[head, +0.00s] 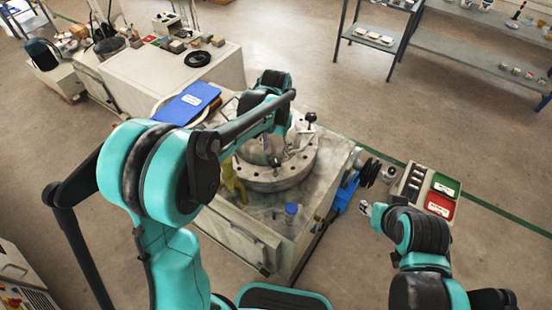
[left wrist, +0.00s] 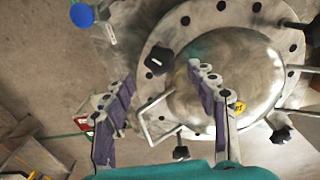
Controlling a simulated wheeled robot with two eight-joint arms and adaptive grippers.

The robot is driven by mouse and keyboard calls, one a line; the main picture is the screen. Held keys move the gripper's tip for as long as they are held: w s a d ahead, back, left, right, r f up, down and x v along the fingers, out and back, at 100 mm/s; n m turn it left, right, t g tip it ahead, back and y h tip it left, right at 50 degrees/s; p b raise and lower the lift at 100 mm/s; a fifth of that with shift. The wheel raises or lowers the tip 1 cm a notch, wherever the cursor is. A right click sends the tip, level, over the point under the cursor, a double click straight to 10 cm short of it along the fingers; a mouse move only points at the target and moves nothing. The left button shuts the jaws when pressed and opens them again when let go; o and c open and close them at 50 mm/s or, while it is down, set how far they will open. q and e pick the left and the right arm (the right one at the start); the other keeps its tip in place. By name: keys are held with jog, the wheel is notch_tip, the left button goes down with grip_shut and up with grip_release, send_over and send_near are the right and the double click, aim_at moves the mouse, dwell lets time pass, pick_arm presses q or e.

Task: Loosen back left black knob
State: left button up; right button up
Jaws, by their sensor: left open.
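A round metal tester with a drilled flange (head: 275,183) stands on the bench, black knobs around its rim. A black knob (left wrist: 160,60) shows between and just beyond the fingertips; contact is not visible. My right gripper (head: 368,210) is beside the bench at right; its finger opening is unclear.
Blue folder (head: 187,103) lies on the bench's back left. Red and green trays (head: 443,194) are at right. A metal shelf (head: 480,50) is behind; open floor lies between.

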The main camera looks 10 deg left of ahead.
aim_at(276, 160)
pick_arm(q)
notch_tip(276, 160, down, 5)
jog(key=shift+f+b, duration=0.1)
jog(key=shift+b, duration=0.65)
jog(key=c, duration=1.2)
